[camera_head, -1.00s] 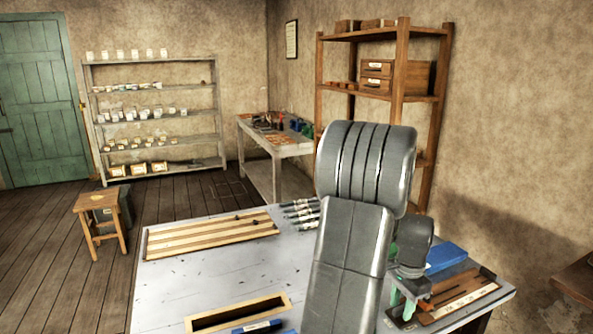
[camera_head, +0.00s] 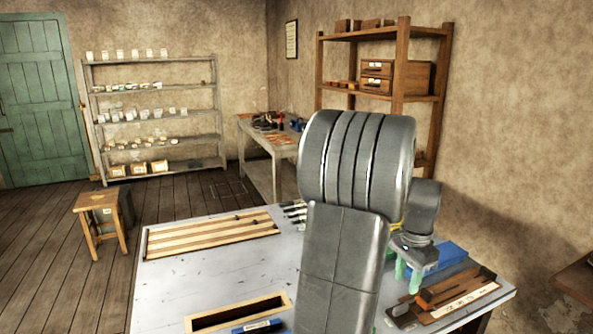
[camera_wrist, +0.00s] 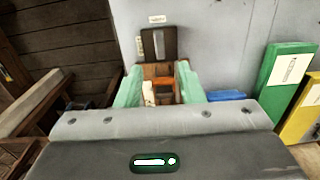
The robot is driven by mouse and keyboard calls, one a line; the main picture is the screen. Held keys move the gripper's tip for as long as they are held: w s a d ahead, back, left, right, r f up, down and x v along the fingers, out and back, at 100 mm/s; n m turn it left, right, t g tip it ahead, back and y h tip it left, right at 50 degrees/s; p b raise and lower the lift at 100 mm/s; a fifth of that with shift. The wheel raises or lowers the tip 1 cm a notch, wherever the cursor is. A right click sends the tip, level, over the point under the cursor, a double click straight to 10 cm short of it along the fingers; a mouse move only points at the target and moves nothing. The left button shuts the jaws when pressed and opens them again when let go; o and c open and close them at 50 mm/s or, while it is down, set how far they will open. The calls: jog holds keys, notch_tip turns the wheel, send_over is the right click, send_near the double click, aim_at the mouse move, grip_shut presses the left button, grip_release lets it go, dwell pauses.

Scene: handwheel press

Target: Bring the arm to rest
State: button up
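My gripper (camera_head: 408,274) is at the right side of the grey table (camera_head: 200,290), above the wooden tray (camera_head: 462,298). Its two green fingers stand apart in the wrist view (camera_wrist: 160,84), with nothing seen held between them. A wooden piece with an orange-brown part (camera_wrist: 163,88) shows in the gap, beyond the fingertips. My grey arm hides much of the table's middle and right in the head view.
A blue box (camera_head: 447,256) stands behind the tray. Green (camera_wrist: 285,78) and yellow (camera_wrist: 303,112) labelled boxes show at the right in the wrist view. A slatted wooden rack (camera_head: 212,233) and an open wooden box (camera_head: 238,312) lie on the table's left, with bare surface between.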

notch_tip(320, 180, up, 6)
send_over(403, 307)
notch_tip(403, 307, down, 14)
jog(key=shift+w+a+r, duration=0.1)
jog(key=shift+w+a, duration=0.05)
jog(key=shift+f, duration=0.35)
jog(key=n, duration=0.2)
jog(key=shift+n, duration=2.5)
jog(key=shift+r, duration=0.1)
